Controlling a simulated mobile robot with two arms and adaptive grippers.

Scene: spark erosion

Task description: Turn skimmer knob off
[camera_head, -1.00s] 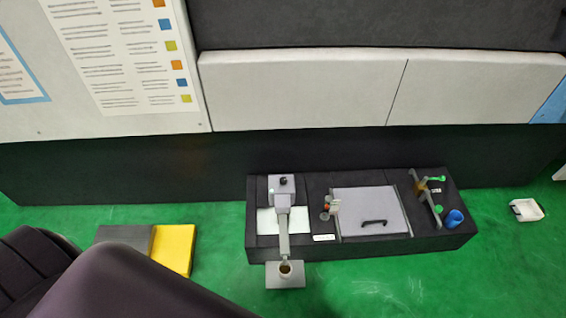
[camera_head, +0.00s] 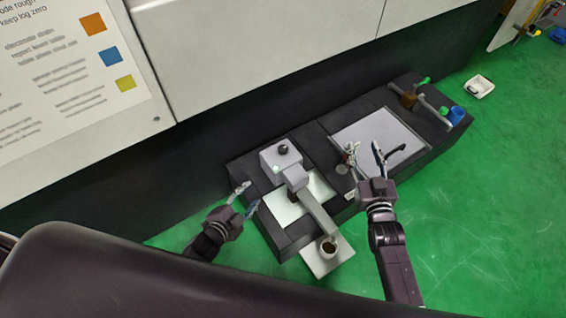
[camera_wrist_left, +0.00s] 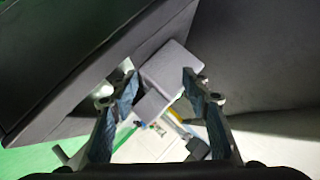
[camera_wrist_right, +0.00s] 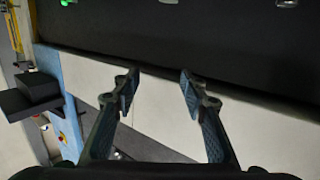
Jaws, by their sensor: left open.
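The skimmer is a grey box (camera_head: 272,165) on the dark bench (camera_head: 268,226), with a black knob (camera_head: 283,149) on top. Its arm (camera_head: 318,214) slopes down to a cup (camera_head: 328,249). My left gripper (camera_head: 246,198) is open and empty, left of the skimmer box and apart from the knob. In the left wrist view a grey block, apparently the skimmer body (camera_wrist_left: 172,66), shows between and beyond the open fingers; the knob cannot be made out there. My right gripper (camera_head: 362,156) is open, in front of the grey lidded panel, and looks empty in the right wrist view (camera_wrist_right: 158,84).
The panel (camera_head: 390,138) has a black handle (camera_head: 404,153). A clamp bar (camera_head: 420,104) and blue cup (camera_head: 456,115) stand at the bench's right end. A white tray (camera_head: 480,87) lies on the green floor beyond. A wall with a chart (camera_head: 60,75) rises behind.

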